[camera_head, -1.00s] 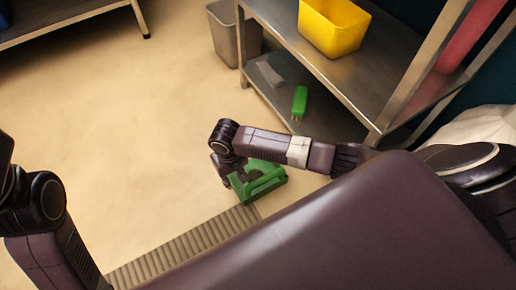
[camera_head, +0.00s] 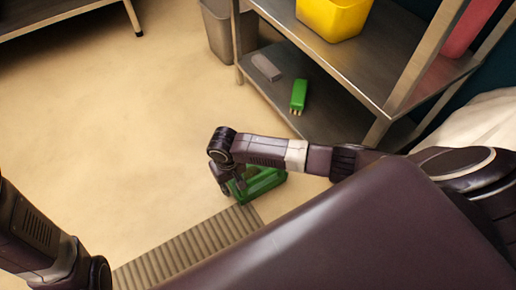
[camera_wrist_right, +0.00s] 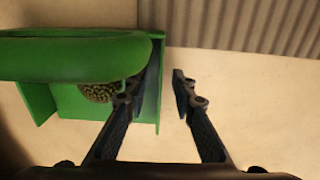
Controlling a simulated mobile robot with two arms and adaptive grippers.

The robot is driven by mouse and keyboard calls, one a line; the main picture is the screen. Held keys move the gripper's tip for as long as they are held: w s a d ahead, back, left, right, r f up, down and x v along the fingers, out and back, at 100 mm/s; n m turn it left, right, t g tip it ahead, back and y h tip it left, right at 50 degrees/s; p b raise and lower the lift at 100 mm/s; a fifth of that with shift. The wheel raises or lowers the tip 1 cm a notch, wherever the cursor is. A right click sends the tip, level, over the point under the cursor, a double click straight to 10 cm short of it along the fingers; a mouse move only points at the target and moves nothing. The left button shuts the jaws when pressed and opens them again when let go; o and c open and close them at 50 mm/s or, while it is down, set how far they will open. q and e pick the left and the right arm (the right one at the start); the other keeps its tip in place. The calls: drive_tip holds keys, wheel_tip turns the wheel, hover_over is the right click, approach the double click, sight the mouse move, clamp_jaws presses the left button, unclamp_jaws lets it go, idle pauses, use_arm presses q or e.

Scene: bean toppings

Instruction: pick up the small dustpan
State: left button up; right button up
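The small green dustpan (camera_head: 262,182) is on the floor beside the grooved strip, partly covered by my right arm in the head view. In the right wrist view the dustpan (camera_wrist_right: 70,58) fills the upper left, with its thick rounded bar across the top and a clump of small brown pieces (camera_wrist_right: 97,92) under it. My right gripper (camera_head: 226,188) is low at the dustpan's left side. In the wrist view the right gripper (camera_wrist_right: 158,86) is open; its left finger overlaps the dustpan's side wall, the other is over bare floor. Contact cannot be told. My left gripper is out of view.
A metal shelf (camera_head: 340,75) stands at the upper right with a yellow bin (camera_head: 333,18) above and a green brush (camera_head: 299,95) and grey block (camera_head: 266,67) below. A grey bin (camera_head: 217,32) is beside it. Floor to the left is clear.

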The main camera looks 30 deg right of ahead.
drive_tip(key=shift+f, duration=0.15)
clamp_jaws()
idle(0.5)
